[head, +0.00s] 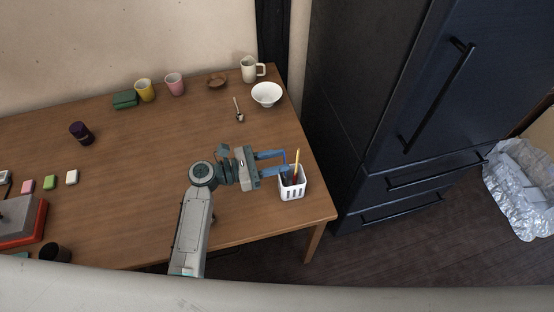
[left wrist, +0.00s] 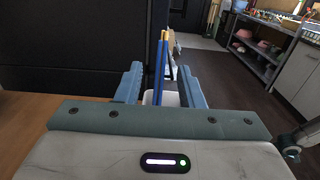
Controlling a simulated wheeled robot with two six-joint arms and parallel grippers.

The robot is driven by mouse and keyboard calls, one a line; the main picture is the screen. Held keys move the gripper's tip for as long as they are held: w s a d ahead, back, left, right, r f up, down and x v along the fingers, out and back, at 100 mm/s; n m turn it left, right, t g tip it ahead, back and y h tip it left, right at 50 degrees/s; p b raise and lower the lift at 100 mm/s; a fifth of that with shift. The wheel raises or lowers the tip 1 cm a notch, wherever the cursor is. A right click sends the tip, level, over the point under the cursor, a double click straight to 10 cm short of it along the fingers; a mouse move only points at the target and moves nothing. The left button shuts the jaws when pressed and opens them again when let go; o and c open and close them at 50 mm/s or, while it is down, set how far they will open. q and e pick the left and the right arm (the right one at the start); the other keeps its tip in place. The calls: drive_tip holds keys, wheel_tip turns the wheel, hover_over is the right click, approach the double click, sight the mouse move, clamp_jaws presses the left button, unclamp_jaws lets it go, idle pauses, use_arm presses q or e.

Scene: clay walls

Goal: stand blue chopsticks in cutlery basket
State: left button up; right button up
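The white slotted cutlery basket (head: 292,191) stands on the table near its right edge. The blue chopsticks (left wrist: 161,67) stand upright in the basket (left wrist: 148,98) in the left wrist view; in the head view only a thin blue piece (head: 285,156) of them shows beside the fingertips. My left gripper (head: 286,162) reaches over the basket from the left with its fingers spread. In the left wrist view the chopsticks are between the two fingers (left wrist: 161,88), with a gap on each side. The chopsticks' lower ends are hidden. My right gripper is not in view.
A yellow-and-red stick (head: 297,163) also stands in the basket. A white bowl (head: 266,93), mug (head: 249,70) and spoon (head: 239,112) are at the back right. A dark fridge (head: 372,100) stands right of the table. The table's middle is clear.

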use_arm(q)
drive_tip(key=b+v, duration=0.2)
drive_tip(key=v, duration=0.8)
drive_tip(key=shift+a+b, duration=0.3)
drive_tip(key=shift+b, duration=0.05)
drive_tip(key=shift+s, duration=0.15)
idle(0.3)
